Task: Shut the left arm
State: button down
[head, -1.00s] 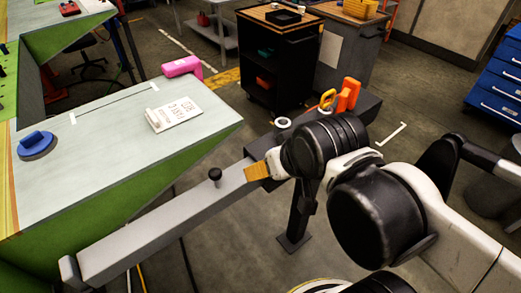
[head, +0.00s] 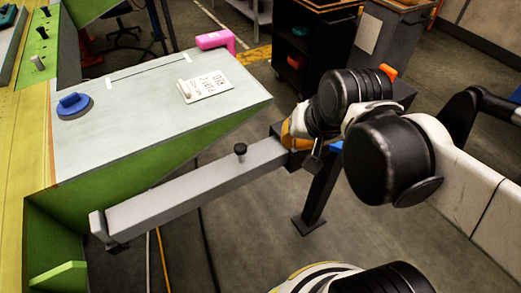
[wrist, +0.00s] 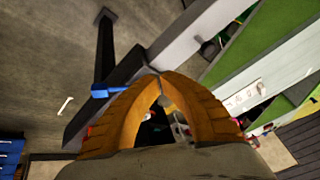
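The left arm is likely the long grey beam (head: 195,187) with a black knob (head: 240,149). It slants from a free end at lower left to a dark joint on a post (head: 317,195), standing out at an angle from the green-sided jig table (head: 150,95). My gripper (head: 287,135) is at the beam's joint end, partly hidden by my wrist. In the wrist view its orange fingers (wrist: 157,77) meet at the tips, with nothing clearly held between them. The grey beam (wrist: 185,40) passes just beyond the tips; I cannot tell whether they touch it.
A blue part (head: 337,147) is by the post and shows in the wrist view (wrist: 108,92). On the table are a blue disc (head: 73,105), a white labelled plate (head: 206,86) and a pink part (head: 215,40). Dark carts stand behind. Floor before the beam is mostly clear.

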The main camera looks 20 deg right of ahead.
aim_at(217, 177)
jog(key=w+f+m+g+y+p, duration=0.4)
jog(key=w+m, duration=0.4)
jog(key=m, duration=0.7)
jog(key=shift+g, duration=0.7)
jog(key=b+x, duration=0.4)
jog(key=x, duration=0.6)
jog(key=shift+a+f+b, duration=0.1)
jog(key=shift+f+b, duration=0.15)
jog(key=shift+b, duration=0.15)
jog(key=a, duration=0.3)
jog(key=shift+a+r, duration=0.15)
jog(key=shift+w+a+b, duration=0.1)
jog(key=shift+a+b, duration=0.2)
jog(key=shift+a, duration=0.05)
jog(key=s+a, duration=0.1)
jog(key=a, duration=0.5)
jog(key=s+a, duration=0.1)
jog(key=a, duration=0.3)
jog(key=shift+s+a, duration=0.15)
jog(key=shift+s, duration=0.25)
